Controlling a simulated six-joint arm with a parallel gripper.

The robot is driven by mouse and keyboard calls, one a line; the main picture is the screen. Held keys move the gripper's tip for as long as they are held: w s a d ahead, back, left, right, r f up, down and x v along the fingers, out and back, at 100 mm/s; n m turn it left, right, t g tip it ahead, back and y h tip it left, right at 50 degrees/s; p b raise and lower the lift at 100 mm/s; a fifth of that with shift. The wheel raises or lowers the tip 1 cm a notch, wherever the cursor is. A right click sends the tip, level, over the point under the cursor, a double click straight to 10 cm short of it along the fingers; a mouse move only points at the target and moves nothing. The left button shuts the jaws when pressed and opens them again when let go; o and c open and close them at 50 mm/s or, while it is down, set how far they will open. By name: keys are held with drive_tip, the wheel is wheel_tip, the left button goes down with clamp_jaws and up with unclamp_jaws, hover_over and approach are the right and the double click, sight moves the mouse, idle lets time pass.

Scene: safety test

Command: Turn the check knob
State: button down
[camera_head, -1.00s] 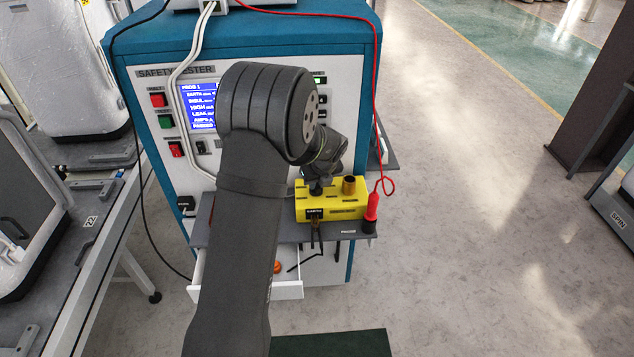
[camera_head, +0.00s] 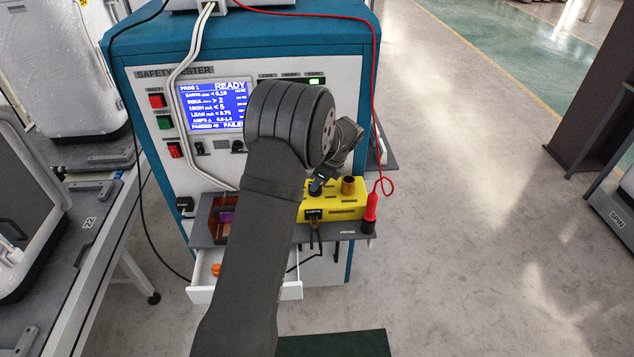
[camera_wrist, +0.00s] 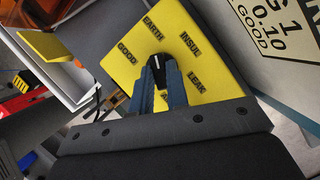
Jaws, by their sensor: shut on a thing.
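The check box (camera_head: 345,213) is a yellow block on the grey shelf at the front of the tester. Its yellow face also shows in the wrist view (camera_wrist: 175,22), with the labels GOOD, EARTH, INSUL, LEAK and one partly hidden label around the knob. The check knob (camera_wrist: 158,61) is dark with a white pointer mark, which points up the picture, roughly between EARTH and INSUL. My gripper (camera_wrist: 158,72) is shut on the knob, with a blue finger on each side. In the head view, my gripper (camera_head: 317,187) is at the box's top, and the knob is mostly hidden.
The tester screen (camera_head: 212,104) reads READY. An open white drawer (camera_head: 203,292) is below the shelf (camera_head: 360,229).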

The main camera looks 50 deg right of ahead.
drive_tip(key=n+y, duration=0.1)
drive_tip(key=n, duration=0.1)
drive_tip(key=n+g, duration=0.1)
drive_tip(key=n, duration=0.2)
drive_tip(key=shift+w+d+n+y, duration=0.2)
drive_tip(key=shift+n+y, duration=0.1)
drive_tip(key=shift+y, duration=0.1)
drive_tip(key=n+g, duration=0.1)
drive_tip(key=n, duration=0.1)
drive_tip(key=n+g+y, duration=0.1)
drive_tip(key=n, duration=0.2)
drive_tip(key=shift+n, duration=0.3)
drive_tip(key=c, duration=1.4)
unclamp_jaws()
